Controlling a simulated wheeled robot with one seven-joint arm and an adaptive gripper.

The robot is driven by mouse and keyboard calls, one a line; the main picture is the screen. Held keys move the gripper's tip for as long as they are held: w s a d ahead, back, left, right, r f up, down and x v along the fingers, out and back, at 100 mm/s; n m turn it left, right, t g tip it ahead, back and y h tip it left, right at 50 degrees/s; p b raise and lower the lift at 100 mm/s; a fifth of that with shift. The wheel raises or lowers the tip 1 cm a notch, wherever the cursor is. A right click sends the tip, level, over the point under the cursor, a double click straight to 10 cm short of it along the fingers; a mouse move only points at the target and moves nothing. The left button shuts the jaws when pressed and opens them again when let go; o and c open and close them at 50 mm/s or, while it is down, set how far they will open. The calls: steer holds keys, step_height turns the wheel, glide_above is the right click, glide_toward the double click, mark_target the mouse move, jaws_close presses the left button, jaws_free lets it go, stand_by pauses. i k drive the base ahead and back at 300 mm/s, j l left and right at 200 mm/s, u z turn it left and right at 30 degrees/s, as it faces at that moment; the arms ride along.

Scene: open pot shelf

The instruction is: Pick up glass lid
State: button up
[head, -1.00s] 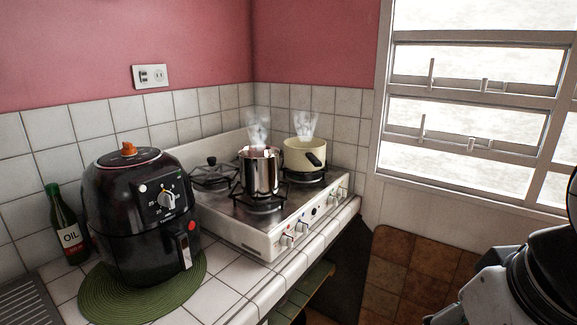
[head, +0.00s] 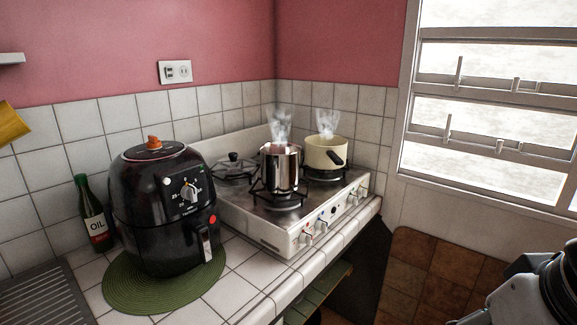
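What looks like the glass lid (head: 234,166), low with a dark knob on top, lies at the back left of the white stove (head: 272,240). The black air fryer (head: 150,230) stands in front of it to the left and the steel pot (head: 281,170) to its right. It is small and dark, so its rim is hard to make out. Part of my arm shows at the lower right edge, far from the lid. My gripper's fingers are out of view.
A steaming cream pot (head: 325,155) stands on the back right burner. An oil bottle (head: 94,222) is left of the air fryer, which sits on a green mat (head: 125,290). A yellow object (head: 12,122) shows at the left edge. Floor is open at the lower right.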

mark_target(233, 164)
steer(key=i+u, duration=0.1)
steer(key=u, duration=0.3)
steer(key=i+l+u, duration=0.1)
steer(key=u, duration=0.35)
steer(key=i+l+u, duration=0.3)
steer(key=i+l, duration=0.15)
steer(key=l, duration=0.25)
steer(key=i+l+u, duration=0.15)
steer(key=l, duration=0.25)
steer(key=i+l+u, duration=0.1)
steer(key=l, duration=0.3)
steer(key=i+l, duration=0.35)
steer(key=l, duration=0.1)
